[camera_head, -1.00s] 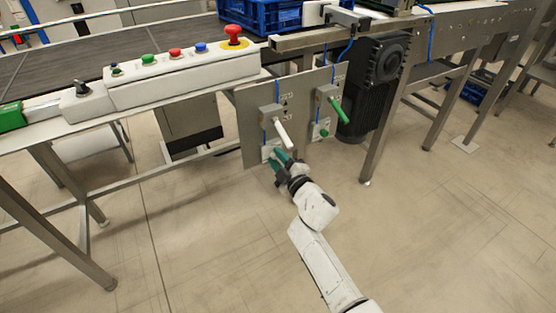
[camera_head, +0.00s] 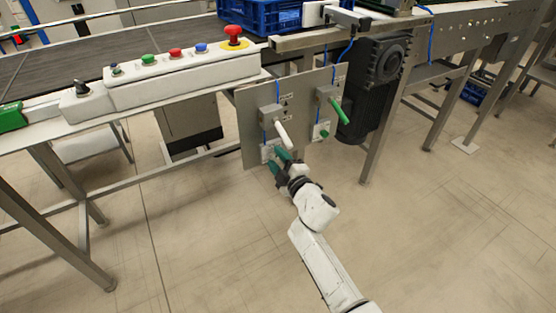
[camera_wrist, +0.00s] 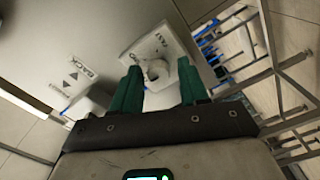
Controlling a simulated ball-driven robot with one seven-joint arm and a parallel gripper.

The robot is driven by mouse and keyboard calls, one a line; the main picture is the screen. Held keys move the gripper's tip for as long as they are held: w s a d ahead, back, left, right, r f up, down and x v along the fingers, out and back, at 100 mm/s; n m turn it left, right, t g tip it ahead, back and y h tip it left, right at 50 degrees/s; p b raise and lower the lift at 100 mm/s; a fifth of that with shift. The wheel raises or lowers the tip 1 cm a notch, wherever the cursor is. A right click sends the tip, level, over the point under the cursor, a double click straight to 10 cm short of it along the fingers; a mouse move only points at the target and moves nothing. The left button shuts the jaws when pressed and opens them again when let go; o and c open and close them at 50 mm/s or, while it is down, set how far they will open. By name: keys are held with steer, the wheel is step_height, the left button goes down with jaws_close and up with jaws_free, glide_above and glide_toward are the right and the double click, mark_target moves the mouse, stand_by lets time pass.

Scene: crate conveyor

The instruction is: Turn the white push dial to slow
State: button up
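The white push dial (camera_wrist: 157,75) shows in the wrist view as a round white knob on a white plate with printed labels, partly legible as "FAST". My gripper (camera_wrist: 159,67) has two green fingers standing apart, one on each side of the dial in the picture. I cannot tell whether either finger touches it. In the head view my gripper (camera_head: 279,161) is at the lower left part of the grey panel (camera_head: 250,120), below the white lever. There the dial is mostly hidden behind the fingers, with part of its white plate (camera_head: 266,150) showing.
A white lever (camera_head: 282,134) and a green lever (camera_head: 340,111) stick out from the panel. A green button (camera_head: 324,134) sits right of my gripper. A dark motor (camera_head: 385,65) and a metal leg (camera_head: 377,148) stand to the right. The floor in front is clear.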

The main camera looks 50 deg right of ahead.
steer(key=shift+o, duration=0.6)
steer(key=p+v, duration=0.1)
steer(key=v, duration=0.9)
steer(key=shift+s, duration=0.4)
